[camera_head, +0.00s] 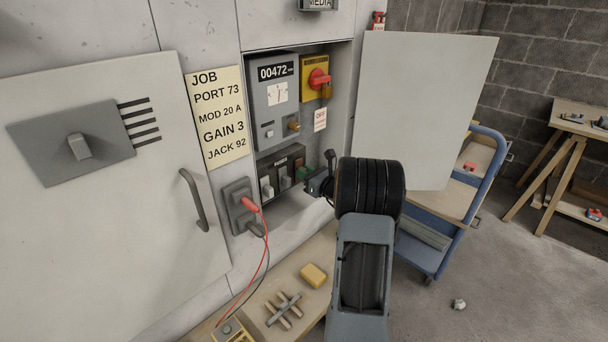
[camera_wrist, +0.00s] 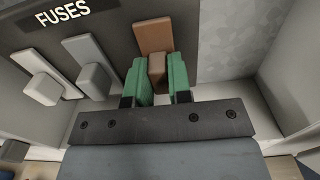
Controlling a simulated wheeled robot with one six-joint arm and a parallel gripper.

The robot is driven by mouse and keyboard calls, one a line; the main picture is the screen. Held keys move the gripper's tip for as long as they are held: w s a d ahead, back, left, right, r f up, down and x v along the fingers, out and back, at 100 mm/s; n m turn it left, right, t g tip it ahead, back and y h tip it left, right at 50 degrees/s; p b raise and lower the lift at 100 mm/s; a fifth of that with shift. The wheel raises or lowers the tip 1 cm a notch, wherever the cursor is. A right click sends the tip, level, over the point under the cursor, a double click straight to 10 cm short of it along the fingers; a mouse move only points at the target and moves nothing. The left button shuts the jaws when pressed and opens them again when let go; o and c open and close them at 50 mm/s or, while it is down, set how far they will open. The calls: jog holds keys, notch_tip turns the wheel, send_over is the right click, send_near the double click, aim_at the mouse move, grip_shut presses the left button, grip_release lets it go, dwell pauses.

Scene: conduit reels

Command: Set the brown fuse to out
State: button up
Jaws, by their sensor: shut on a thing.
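The brown fuse (camera_wrist: 154,38) is at the right end of a fuse row in the wrist view, its block between the green fingers of my gripper (camera_wrist: 157,80). The gripper is shut on this block. Its backing plate shows above the fingers against the dark panel. In the head view my gripper (camera_head: 328,176) reaches into the open cabinet at the fuse panel (camera_head: 281,170); my arm and the green fingers hide the brown fuse there.
Above the panel are a meter (camera_head: 275,100) and a red rotary switch (camera_head: 318,79) on yellow. The open cabinet door (camera_head: 425,110) stands to the right. A socket (camera_head: 238,205) with red and black leads is at left. A bench (camera_head: 300,270) below holds a yellow block (camera_head: 313,275).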

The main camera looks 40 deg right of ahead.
grip_shut()
jog(key=shift+s+d, duration=0.2)
jog(key=shift+s, duration=1)
jog(key=o, duration=0.8)
grip_release()
jog(key=shift+c, duration=0.2)
jog(key=s+d, duration=0.2)
jog(key=s, duration=1.1)
jog(key=shift+s+d, duration=0.25)
